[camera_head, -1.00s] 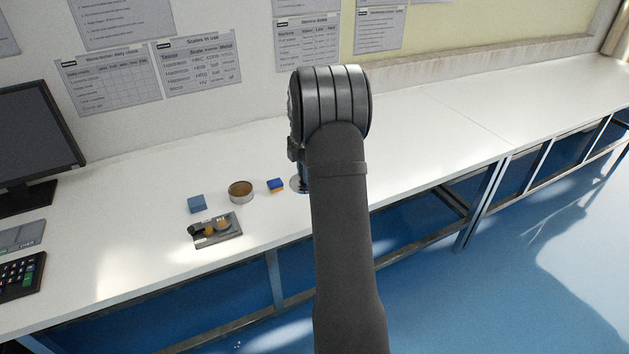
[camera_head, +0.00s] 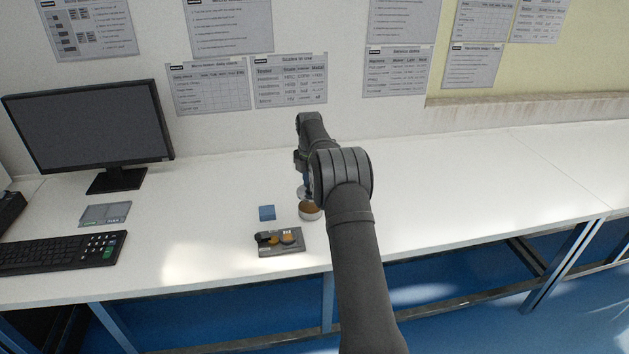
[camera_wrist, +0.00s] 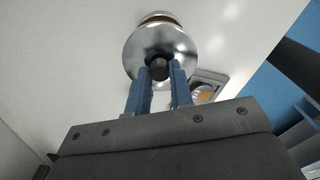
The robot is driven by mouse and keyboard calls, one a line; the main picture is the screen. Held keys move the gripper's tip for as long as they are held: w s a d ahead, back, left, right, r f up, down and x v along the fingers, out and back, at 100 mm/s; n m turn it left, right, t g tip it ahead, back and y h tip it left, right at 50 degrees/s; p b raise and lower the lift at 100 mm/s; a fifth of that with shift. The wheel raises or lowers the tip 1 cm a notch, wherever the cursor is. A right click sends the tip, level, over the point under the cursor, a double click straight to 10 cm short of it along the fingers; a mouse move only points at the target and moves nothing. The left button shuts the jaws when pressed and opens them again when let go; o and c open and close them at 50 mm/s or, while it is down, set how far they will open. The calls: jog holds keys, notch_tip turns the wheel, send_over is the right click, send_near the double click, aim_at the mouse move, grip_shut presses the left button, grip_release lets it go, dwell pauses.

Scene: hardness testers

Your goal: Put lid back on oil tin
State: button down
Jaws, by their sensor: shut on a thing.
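The lid is a shiny silver disc with a dark knob; it shows in the wrist view (camera_wrist: 160,45) and partly in the head view (camera_head: 302,191). My gripper (camera_wrist: 161,70) is shut on the lid's knob with its blue fingers; it also shows in the head view (camera_head: 306,184). The oil tin (camera_head: 310,211) is round, silver-rimmed and amber inside, standing on the bench. The lid appears just above and beside it, overlapping its far edge in the head view. In the wrist view the tin (camera_wrist: 157,17) peeks out past the lid. I cannot tell whether they touch.
A blue block (camera_head: 267,213) lies left of the tin. A grey tray (camera_head: 283,248) with a dark item and amber discs sits in front, near the bench edge. A monitor (camera_head: 90,120) and keyboard (camera_head: 62,254) stand at left. The white bench (camera_head: 450,180) is clear at right.

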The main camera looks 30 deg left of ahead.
jog(key=shift+f, duration=2.6)
jog(key=shift+f, duration=0.15)
jog(key=c, duration=0.7)
grip_release()
jog(key=shift+r, duration=3.5)
grip_shut()
